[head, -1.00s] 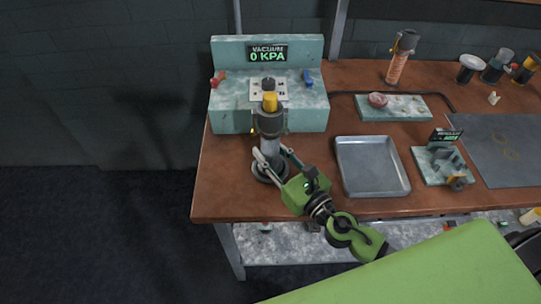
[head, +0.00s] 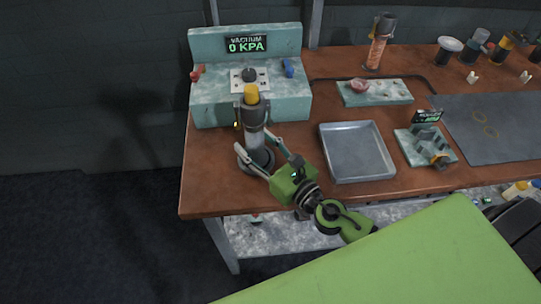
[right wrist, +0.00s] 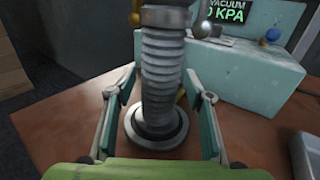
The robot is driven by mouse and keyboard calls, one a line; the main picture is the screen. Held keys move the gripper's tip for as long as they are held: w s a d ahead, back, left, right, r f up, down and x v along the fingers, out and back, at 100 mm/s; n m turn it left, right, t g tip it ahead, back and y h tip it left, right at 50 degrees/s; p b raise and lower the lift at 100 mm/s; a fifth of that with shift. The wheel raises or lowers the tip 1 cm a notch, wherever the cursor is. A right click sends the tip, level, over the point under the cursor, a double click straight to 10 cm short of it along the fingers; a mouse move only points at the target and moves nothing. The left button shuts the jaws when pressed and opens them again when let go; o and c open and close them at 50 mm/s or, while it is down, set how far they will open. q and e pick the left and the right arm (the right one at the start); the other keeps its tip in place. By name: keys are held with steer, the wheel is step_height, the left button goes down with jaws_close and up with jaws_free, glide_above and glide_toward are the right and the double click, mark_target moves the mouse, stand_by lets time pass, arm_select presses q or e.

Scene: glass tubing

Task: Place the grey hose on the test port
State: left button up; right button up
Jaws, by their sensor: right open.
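The grey hose (head: 257,150) is ribbed and stands upright on a round, dark-rimmed base near the table's left front. It also fills the middle of the right wrist view (right wrist: 162,75). My right gripper (head: 268,158) is open, with one finger on each side of the hose's lower part; gaps show beside the hose in the right wrist view (right wrist: 158,95). The pale teal vacuum station (head: 205,104) stands behind, reading 0 KPA. Its white plate (head: 238,83) carries a dark round fitting (head: 249,74); I cannot tell whether this is the test port. My left gripper is out of view.
A metal tray (head: 357,178) lies right of the hose. Beyond it are a small gauge block (head: 436,157) and a dark mat (head: 500,125). A teal slab (head: 395,93) and orange canister (head: 379,45) stand behind. The table's front edge is close to my arm.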

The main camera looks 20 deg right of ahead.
steer(key=b+v, duration=0.1)
steer(key=v, duration=0.2)
steer(key=b+v, duration=0.2)
steer(key=v, duration=0.1)
steer(key=b+v, duration=0.1)
steer(key=v, duration=0.3)
steer(key=shift+f+b, duration=0.3)
steer(key=shift+s+d+r+b, duration=0.15)
steer(key=shift+s+b, duration=0.05)
steer(key=shift+s, duration=0.25)
steer(key=shift+s+d+r+b, duration=0.1)
steer(key=shift+s+r+b, duration=0.1)
steer(key=shift+s, duration=0.25)
